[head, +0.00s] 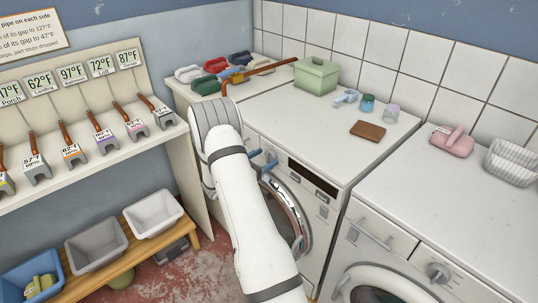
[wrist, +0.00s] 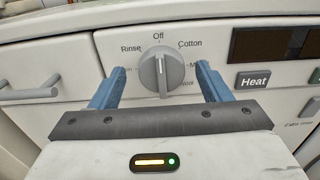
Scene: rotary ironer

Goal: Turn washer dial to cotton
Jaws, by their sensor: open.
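The washer dial (wrist: 163,72) is a grey round knob with a raised grip bar, on the white front panel. Its bar stands about upright, with the pale mark toward Off at the top. Rinse is printed to the upper left, Cotton to the upper right and Wool to the lower right. My gripper (wrist: 161,68) is open, with one blue finger on each side of the dial and a gap on both sides. In the head view, my gripper (head: 263,159) is at the front panel of the washer (head: 325,212); my arm hides the dial there.
Right of the dial are a Heat button (wrist: 253,80) and a dark display (wrist: 258,43). A drawer handle (wrist: 30,95) lies to the left. A second machine with its own knob (head: 438,272) stands at right. A green box (head: 316,76) and brown wallet-like item (head: 368,130) lie on top.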

